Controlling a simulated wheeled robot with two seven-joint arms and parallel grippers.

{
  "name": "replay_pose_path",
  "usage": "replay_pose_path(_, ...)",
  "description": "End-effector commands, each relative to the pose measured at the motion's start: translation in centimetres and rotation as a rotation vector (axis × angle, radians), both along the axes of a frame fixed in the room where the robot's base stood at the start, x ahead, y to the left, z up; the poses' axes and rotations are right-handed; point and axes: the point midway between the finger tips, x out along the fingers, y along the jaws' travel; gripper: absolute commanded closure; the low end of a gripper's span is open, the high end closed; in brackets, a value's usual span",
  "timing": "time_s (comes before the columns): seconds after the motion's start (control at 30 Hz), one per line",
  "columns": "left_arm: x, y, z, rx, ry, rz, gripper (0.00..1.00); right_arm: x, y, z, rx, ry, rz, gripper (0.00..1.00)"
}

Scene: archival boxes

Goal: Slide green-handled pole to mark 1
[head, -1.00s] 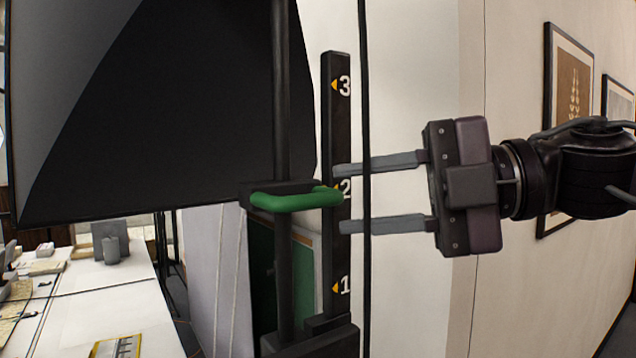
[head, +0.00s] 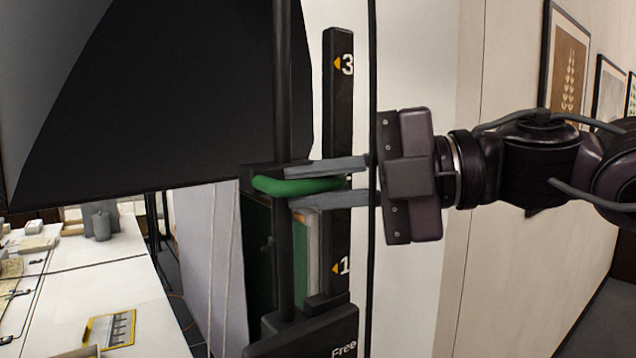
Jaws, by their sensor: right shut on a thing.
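The green handle (head: 268,186) sticks out from a black slider on the dark vertical pole (head: 284,100). Beside the pole stands a black scale bar (head: 337,120) with white numbers and yellow arrows. Mark 3 (head: 346,64) is near its top and mark 1 (head: 344,266) near its bottom. Mark 2 is hidden behind my right gripper (head: 318,184). The handle sits between marks 3 and 1. My right gripper comes from the right and is shut on the green handle, one finger above it and one below. My left gripper is not in view.
A large dark softbox-like panel (head: 170,90) fills the upper left. A thin black vertical pole (head: 373,60) stands just right of the scale. A white table (head: 95,280) with papers and boxes is at lower left. Framed pictures (head: 566,60) hang on the right wall.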

Motion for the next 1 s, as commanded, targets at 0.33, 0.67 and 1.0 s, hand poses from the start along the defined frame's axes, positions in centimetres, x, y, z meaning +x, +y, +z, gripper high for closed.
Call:
replay_pose_path(0.33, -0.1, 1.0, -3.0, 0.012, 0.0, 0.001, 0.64, -0.1, 0.1, -3.7, -0.002, 0.003, 0.004, 1.0)
replay_pose_path(0.67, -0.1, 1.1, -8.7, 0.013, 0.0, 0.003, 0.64, -0.1, 0.2, -11.0, -0.005, 0.005, 0.006, 1.0)
replay_pose_path(1.0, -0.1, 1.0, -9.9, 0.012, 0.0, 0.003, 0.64, -0.2, 0.2, -12.9, -0.009, 0.004, 0.007, 1.0)
